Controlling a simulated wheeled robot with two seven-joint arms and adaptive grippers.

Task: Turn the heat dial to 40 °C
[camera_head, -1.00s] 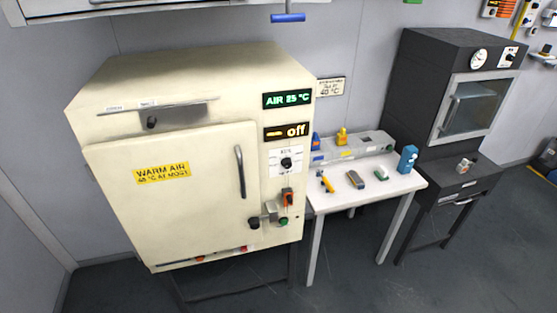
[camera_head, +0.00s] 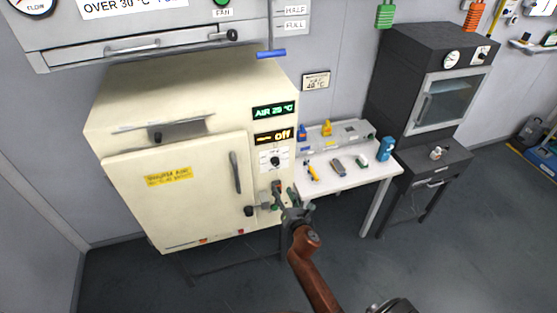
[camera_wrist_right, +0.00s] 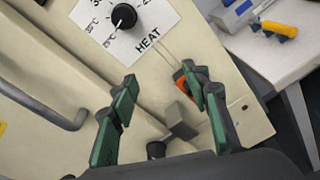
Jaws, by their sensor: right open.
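The heat dial (camera_head: 275,161) is a black knob on a white plate on the front of the cream warm-air cabinet (camera_head: 200,100). In the right wrist view the dial (camera_wrist_right: 124,16) shows at the top, with HEAT printed below it and its pointer toward the 25 °C side. The cabinet's green display (camera_head: 274,112) reads about AIR 25 °C; the one below (camera_head: 277,138) reads off. My right gripper (camera_head: 283,196) is in front of the cabinet below the dial. In the wrist view its green-padded fingers (camera_wrist_right: 160,95) are apart and empty, short of the dial. My left gripper is not in view.
An orange switch (camera_wrist_right: 184,80) and a grey latch block (camera_wrist_right: 181,118) are close to the fingers. The door handle (camera_head: 235,172) stands left of the dial. A white table (camera_head: 345,185) with small tools is at the right. A hood (camera_head: 150,45) hangs above.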

